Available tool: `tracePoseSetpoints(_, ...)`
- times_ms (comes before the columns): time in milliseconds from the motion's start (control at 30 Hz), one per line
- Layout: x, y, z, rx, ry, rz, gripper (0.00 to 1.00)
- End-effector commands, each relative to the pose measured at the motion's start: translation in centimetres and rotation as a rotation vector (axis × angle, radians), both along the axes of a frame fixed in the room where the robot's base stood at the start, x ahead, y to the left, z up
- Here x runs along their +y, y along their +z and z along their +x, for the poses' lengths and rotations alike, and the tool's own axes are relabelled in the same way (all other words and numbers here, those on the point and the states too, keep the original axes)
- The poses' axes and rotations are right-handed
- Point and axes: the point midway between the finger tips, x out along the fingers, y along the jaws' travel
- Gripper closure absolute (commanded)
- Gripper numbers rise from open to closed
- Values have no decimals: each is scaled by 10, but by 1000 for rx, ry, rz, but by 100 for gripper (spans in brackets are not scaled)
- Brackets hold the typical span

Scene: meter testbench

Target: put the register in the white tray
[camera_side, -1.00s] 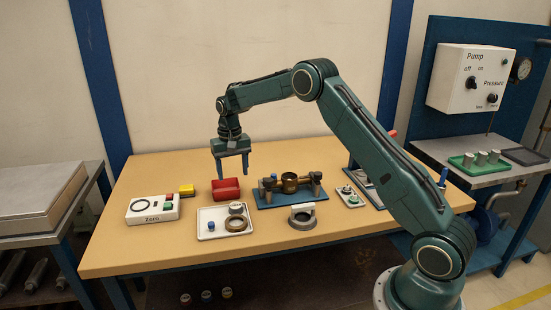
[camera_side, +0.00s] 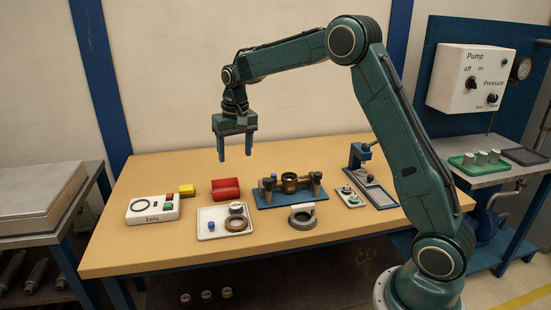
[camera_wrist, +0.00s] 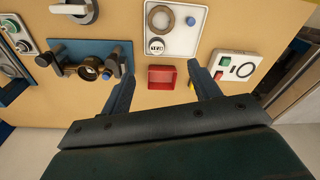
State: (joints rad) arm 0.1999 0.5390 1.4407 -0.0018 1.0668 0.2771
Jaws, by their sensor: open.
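The register (camera_side: 237,207), a small round piece with a pale dial face, lies in the white tray (camera_side: 207,233) near its back right corner. In the wrist view the register (camera_wrist: 156,45) shows its dial face up, beside the brass ring and inside the rim of the white tray (camera_wrist: 180,50). My gripper (camera_side: 235,157) is open and empty, raised above the red holder and behind the tray. In the wrist view my gripper (camera_wrist: 161,71) has its fingers wide apart, with nothing between them but the view of the table.
The tray also holds a brass ring (camera_side: 236,225) and a blue piece (camera_side: 211,225). A red holder (camera_side: 225,189) stands behind it. The Zero box (camera_side: 153,209) and a yellow block (camera_side: 187,190) are left; a blue fixture with a brass body (camera_side: 290,184) is right.

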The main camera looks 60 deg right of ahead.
Motion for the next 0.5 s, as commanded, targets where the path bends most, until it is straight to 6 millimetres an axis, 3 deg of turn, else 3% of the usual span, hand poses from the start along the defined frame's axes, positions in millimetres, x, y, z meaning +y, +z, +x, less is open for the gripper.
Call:
tracePoseSetpoints(33,6,14,-10,-16,17,-4,38)
tracePoseSetpoints(200,24,48,-43,-58,70,-16,38)
tracePoseSetpoints(500,51,92,-109,-134,162,-38,38)
